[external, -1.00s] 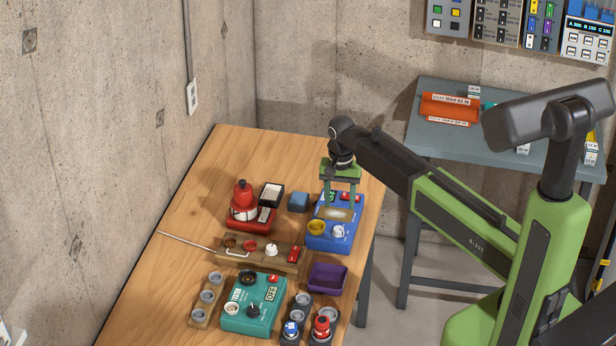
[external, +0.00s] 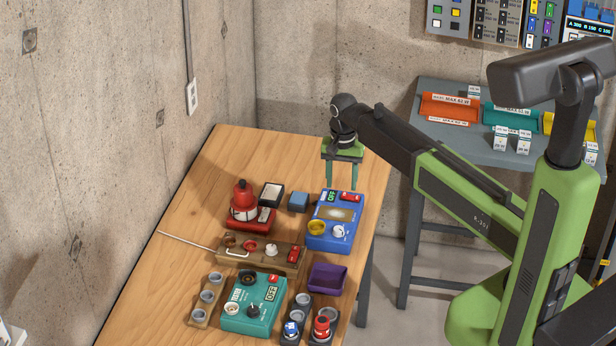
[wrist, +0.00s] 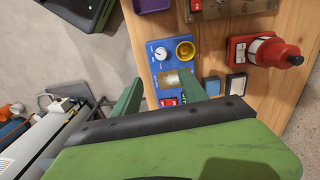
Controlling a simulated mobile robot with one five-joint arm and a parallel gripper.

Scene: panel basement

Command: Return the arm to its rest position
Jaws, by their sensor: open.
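My gripper (external: 342,186) hangs from my dark and green arm, pointing down at the far right part of the wooden table (external: 220,165). Its two green fingers are apart with nothing between them. In the external view it is at the back edge of the blue device (external: 333,222), which has a yellow cup, a white knob and an "OFF" label. In the wrist view my gripper (wrist: 163,97) shows its fingers spread, with the blue device (wrist: 160,72) beyond them. I cannot tell its exact height.
Near the blue device are a blue block (external: 298,201), a red bottle (external: 243,199) on a red base, a purple bin (external: 328,277) and a teal tester (external: 254,304). A grey side table (external: 463,150) with coloured bins stands right. The table's back left is clear.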

